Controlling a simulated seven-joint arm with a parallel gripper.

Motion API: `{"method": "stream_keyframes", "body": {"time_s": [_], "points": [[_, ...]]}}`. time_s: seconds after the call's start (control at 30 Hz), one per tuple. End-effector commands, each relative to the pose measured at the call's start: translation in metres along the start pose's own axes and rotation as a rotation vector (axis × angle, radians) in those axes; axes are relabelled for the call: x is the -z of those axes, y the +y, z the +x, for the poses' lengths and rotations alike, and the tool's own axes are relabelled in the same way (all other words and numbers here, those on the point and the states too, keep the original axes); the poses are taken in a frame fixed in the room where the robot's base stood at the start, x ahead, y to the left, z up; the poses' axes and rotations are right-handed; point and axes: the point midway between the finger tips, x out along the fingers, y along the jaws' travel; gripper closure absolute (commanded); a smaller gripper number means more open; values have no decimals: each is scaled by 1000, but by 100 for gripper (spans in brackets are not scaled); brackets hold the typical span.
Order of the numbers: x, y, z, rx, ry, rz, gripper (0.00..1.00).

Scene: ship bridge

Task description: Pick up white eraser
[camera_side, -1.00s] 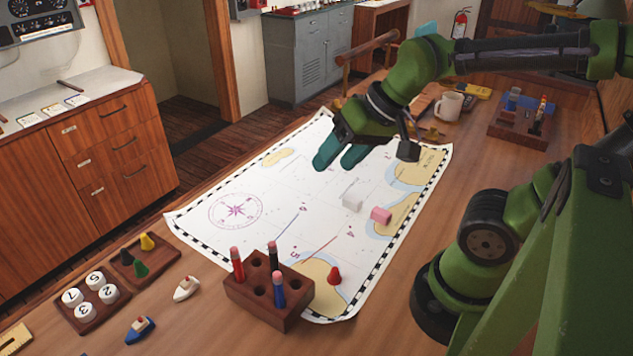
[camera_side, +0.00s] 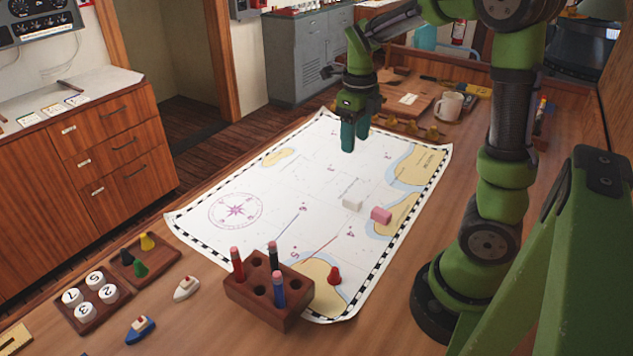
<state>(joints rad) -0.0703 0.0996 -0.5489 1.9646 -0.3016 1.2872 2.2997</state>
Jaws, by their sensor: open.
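The white eraser (camera_side: 352,203) is a small pale block lying on the nautical chart (camera_side: 240,180), right of the chart's middle. A pink eraser (camera_side: 381,215) lies just to its right, close beside it. My gripper (camera_side: 355,138) points down above the far part of the chart, up and behind the white eraser in the picture. Its teal fingers are apart from both erasers and hold nothing that I can see. The gap between the fingers is hard to make out from this side.
Toy boats, pawns and numbered discs sit front left. The chart around the erasers is clear.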

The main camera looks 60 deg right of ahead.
Motion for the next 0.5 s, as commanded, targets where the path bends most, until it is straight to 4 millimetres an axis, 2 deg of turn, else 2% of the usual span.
{"method": "stream_keyframes", "body": {"time_s": [0.17, 0.5], "points": [[2, 0, 27, -2, 8, 14, 43], [2, 1, 98, -1, 5, 11, 43]]}}
